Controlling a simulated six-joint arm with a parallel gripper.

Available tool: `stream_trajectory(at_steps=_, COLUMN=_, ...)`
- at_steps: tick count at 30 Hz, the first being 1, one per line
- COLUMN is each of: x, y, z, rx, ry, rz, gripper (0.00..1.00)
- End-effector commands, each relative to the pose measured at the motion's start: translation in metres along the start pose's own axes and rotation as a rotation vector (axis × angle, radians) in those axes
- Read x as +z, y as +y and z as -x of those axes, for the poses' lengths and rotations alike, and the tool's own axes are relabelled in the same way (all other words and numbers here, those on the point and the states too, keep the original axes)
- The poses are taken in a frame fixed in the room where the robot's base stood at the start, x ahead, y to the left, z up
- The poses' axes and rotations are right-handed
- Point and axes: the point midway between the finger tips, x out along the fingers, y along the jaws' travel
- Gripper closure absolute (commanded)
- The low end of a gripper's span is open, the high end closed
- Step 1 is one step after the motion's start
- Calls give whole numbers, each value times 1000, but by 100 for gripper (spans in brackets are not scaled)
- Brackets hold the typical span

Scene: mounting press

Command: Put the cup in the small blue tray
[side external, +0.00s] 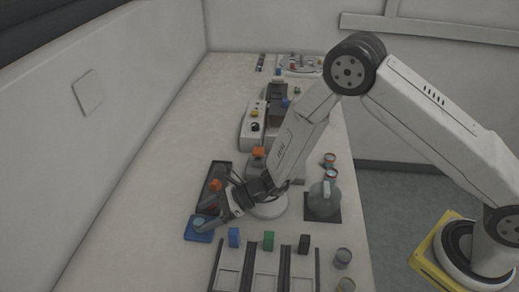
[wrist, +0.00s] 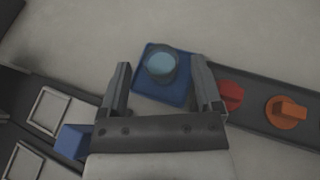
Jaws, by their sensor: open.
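The small blue tray (wrist: 181,91) lies flat on the bench ahead of my gripper in the wrist view. The cup (wrist: 161,66), greyish with a pale blue top, stands upright in the tray, inside its rim. In the side view the blue tray (side external: 197,236) is at the lower left, and the cup (side external: 199,223) shows small and partly hidden by my gripper. My gripper (wrist: 160,82) is open, with one finger on each side of the cup. Gaps show between both fingers and the cup.
A dark tray (wrist: 255,111) with red and orange knobs lies right of the blue tray. A blue block (wrist: 73,141) and framed slots (wrist: 48,108) are at left. The left bench is clear.

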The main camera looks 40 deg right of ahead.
Motion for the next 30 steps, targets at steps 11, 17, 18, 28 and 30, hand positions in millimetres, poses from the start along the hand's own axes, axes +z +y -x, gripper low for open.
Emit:
stream_trajectory(at_steps=11, x=0, y=-1, z=57, rx=-2, ry=-1, rz=-1, gripper=17)
stream_trajectory(at_steps=17, x=0, y=0, z=71, rx=-1, ry=-1, rz=-1, gripper=17)
stream_trajectory(at_steps=18, x=0, y=0, z=72, rx=-1, ry=-1, rz=0, gripper=17)
stream_trajectory(at_steps=28, x=0, y=0, z=73, rx=0, ry=-1, rz=0, gripper=17)
stream_trajectory(at_steps=30, x=0, y=0, z=73, rx=0, ry=-1, rz=0, gripper=17)
